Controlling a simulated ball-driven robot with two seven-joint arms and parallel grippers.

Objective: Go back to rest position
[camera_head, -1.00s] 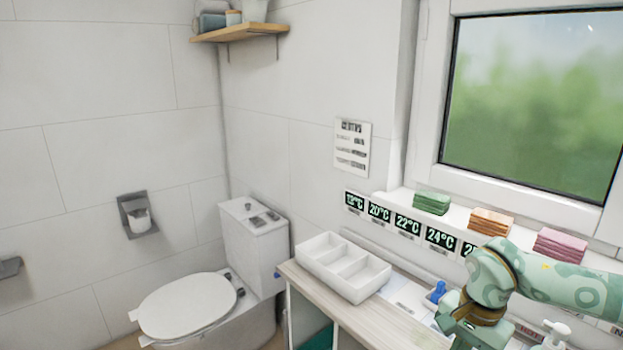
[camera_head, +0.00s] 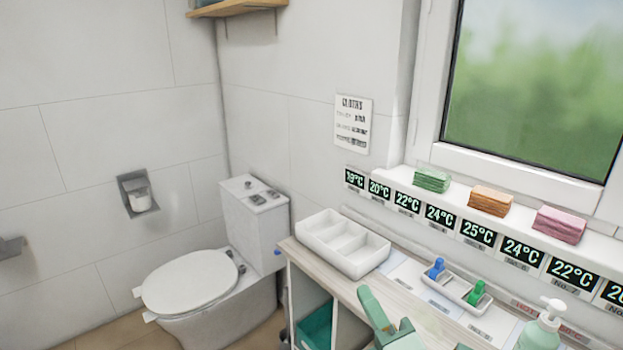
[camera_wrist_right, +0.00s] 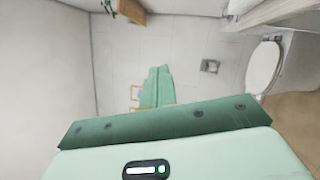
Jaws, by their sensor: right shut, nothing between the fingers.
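My right gripper (camera_head: 378,314) shows at the bottom of the head view, in pale green, in front of the cart top (camera_head: 345,287). In the right wrist view its fingers (camera_wrist_right: 156,86) are together with nothing between them, and plain wall lies behind them. It is apart from the things on the cart. My left gripper is in neither view.
A white three-part tray (camera_head: 343,244) stands on the cart's left end. A small holder (camera_head: 455,290) carries a blue piece (camera_head: 436,268) and a green piece (camera_head: 476,293). A pump bottle (camera_head: 541,328) stands at the right. Folded cloths (camera_head: 432,181) lie on the sill. A toilet (camera_head: 190,280) is at left.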

